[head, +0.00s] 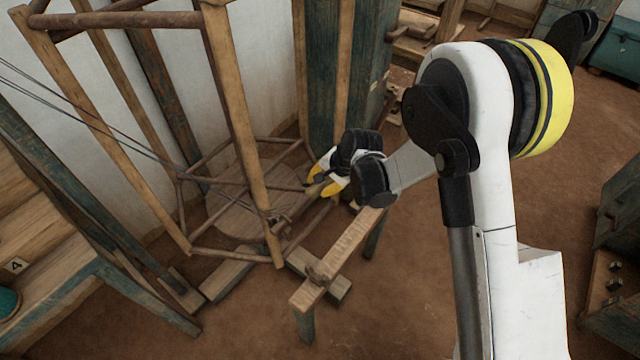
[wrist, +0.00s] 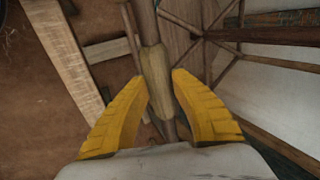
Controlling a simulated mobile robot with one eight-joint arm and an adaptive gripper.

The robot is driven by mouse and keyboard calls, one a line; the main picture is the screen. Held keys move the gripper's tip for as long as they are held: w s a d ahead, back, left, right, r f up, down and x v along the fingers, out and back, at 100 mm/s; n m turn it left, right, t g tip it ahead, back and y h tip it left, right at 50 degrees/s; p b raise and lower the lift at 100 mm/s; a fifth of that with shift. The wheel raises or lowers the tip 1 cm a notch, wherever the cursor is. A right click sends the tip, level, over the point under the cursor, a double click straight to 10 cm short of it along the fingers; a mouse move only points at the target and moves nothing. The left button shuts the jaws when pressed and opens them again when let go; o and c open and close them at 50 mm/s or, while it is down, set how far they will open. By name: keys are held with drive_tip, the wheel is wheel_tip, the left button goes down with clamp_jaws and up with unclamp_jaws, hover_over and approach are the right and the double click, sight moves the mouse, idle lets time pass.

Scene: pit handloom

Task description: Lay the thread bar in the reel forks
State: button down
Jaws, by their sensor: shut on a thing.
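My gripper (head: 328,181) is low beside the tall wooden reel frame (head: 236,110), over the inner side of a wooden beam. In the wrist view, its yellow fingers (wrist: 161,76) are shut on the thread bar (wrist: 154,66), a dark rod with a thicker, paler wooden middle between the fingertips. The bar runs away from the gripper, up the wrist picture. In the head view it is partly hidden by the fingers. I cannot tell whether the bar touches any fork.
The wooden beam (head: 345,243) stands on posts right of the reel and shows left in the wrist view (wrist: 62,58). A round wooden disc (head: 236,214) lies under the reel. Dark threads (head: 110,128) run in from the left. The brown floor (head: 410,270) right of the beam is clear.

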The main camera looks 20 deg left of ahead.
drive_tip(key=c, duration=1.1)
unclamp_jaws()
drive_tip(key=s+d+r+t, duration=0.1)
drive_tip(key=s+d+r, duration=0.1)
drive_tip(key=d+r, duration=0.55)
drive_tip(key=s+d+r, duration=0.1)
drive_tip(key=d+r, duration=0.3)
drive_tip(key=r, duration=0.6)
drive_tip(key=s+d+r+n+t+h, duration=0.2)
drive_tip(key=s+d+r, duration=0.3)
drive_tip(key=s+d, duration=0.3)
drive_tip(key=s+d+r+n+t+h, duration=0.2)
drive_tip(key=s+d+r, duration=0.2)
drive_tip(key=s+d, duration=0.5)
drive_tip(key=d, duration=0.6)
drive_tip(key=shift+r+n+h, duration=0.3)
drive_tip(key=shift+r+h, duration=0.1)
